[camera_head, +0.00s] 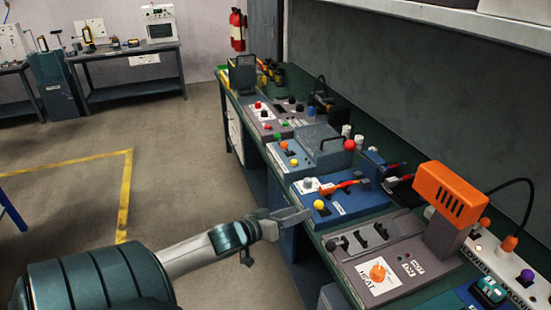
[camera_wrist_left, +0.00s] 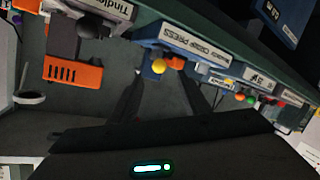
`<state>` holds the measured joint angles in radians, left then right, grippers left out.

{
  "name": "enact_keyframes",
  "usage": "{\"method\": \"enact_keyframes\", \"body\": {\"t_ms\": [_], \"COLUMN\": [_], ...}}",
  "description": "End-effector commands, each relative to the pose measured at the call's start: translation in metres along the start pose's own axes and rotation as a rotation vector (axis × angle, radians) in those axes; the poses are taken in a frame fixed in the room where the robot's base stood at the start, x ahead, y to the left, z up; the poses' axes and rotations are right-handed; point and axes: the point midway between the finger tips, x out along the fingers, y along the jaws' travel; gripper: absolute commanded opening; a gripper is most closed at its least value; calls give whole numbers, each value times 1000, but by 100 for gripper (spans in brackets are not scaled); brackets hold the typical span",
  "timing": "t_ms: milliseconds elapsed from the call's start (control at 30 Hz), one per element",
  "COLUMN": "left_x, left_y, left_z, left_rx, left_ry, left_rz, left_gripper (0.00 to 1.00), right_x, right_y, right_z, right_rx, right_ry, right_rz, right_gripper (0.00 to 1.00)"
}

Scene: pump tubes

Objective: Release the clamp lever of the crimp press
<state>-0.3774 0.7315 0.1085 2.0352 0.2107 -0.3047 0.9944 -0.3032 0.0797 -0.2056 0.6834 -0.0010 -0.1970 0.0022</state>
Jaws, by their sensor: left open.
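The crimp press (camera_head: 345,207) is a blue box on the bench in the head view. In the left wrist view its front panel (camera_wrist_left: 196,46) reads CRIMP PRESS. A red-orange lever (camera_head: 341,187) lies low across its top; I take it for the clamp lever. An orange part (camera_wrist_left: 177,63) shows beside the yellow knob (camera_wrist_left: 159,67) in the wrist view. The yellow knob also shows in the head view (camera_head: 319,205). My left gripper (camera_head: 303,214) is open and empty, just in front of the press. Its dark fingers (camera_wrist_left: 162,88) spread below the knob in the wrist view. My right gripper is out of view.
A heater with an orange head (camera_head: 450,195) stands right of the press on a grey panel (camera_head: 400,250). A grey-blue box with a red ball knob (camera_head: 349,145) stands behind the press. The floor (camera_head: 180,150) left of the bench is clear.

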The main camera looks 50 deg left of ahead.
Motion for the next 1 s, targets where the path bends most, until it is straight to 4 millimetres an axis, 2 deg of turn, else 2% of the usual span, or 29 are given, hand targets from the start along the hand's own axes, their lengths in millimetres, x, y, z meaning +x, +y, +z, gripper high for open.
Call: {"method": "enact_keyframes", "body": {"t_ms": [300,500,700,1000], "left_x": [-45,-65,-74,-75], "left_y": [0,-1,0,0], "left_z": [2,1,0,0], "left_rx": [-1,0,0,0], "left_ry": [-2,-1,0,0], "left_rz": [0,-1,0,0], "left_gripper": [43,43,43,43], "right_x": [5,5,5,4], "right_y": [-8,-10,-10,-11], "right_z": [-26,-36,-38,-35], "right_rx": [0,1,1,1], "right_ry": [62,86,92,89], "right_rz": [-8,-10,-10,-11], "right_gripper": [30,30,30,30]}}
